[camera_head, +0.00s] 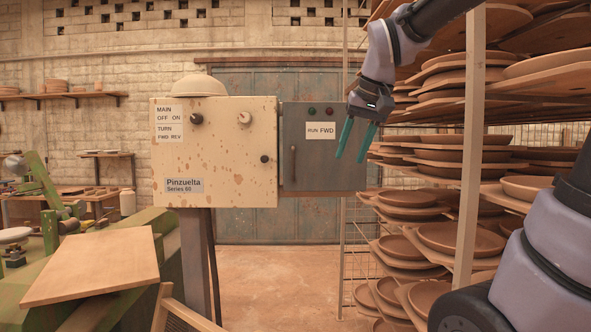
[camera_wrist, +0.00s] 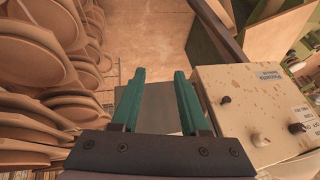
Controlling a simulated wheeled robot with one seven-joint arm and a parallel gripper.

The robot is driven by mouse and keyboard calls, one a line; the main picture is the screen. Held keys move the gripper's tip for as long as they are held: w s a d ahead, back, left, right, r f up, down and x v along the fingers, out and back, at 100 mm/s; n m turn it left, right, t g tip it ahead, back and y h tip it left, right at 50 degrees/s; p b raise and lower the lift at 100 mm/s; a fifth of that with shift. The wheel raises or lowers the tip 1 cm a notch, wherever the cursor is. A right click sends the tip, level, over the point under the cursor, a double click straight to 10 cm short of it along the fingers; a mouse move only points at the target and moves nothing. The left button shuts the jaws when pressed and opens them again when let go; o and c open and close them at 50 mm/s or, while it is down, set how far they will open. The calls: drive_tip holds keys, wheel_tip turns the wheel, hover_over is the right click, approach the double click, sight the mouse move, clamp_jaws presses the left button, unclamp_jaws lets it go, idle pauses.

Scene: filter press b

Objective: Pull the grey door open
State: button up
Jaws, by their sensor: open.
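The grey door (camera_head: 312,165) is the front of a grey box beside a cream control box. It looks shut. An upright bar handle (camera_head: 293,163) is near its left edge, and a "RUN FWD" label is at upper right. My gripper (camera_head: 350,160) is open and empty, its teal fingers pointing down, overlapping the door's right side in the head view and right of the handle. Its distance from the door is unclear. In the wrist view the fingers (camera_wrist: 160,75) are apart, with part of the grey box (camera_wrist: 162,110) between them; I cannot make out the handle there.
The cream control box (camera_head: 222,150), with knobs and rust spots, adjoins the grey box on the left; it also shows in the wrist view (camera_wrist: 240,95). Racks of clay plates (camera_head: 450,155) stand close on the right. A wooden board (camera_head: 95,265) is at front left. Floor (camera_head: 275,275) below is clear.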

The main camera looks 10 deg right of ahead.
drive_tip(key=w+a+r+n+g, duration=0.1)
drive_tip(key=w+a+r+n, duration=0.15)
drive_tip(key=w+a, duration=0.5)
drive_tip(key=h, duration=0.1)
approach(292, 165)
drive_tip(key=w, duration=0.1)
drive_tip(key=shift+w+a+f, duration=0.1)
drive_tip(key=shift+w+f, duration=0.2)
drive_tip(key=shift+f, duration=0.2)
drive_tip(key=x, duration=1)
drive_tip(key=shift+d+f, duration=0.2)
drive_tip(key=shift+f, duration=0.1)
clamp_jaws()
drive_tip(key=shift+a+r, duration=0.1)
drive_tip(key=shift+a, duration=0.05)
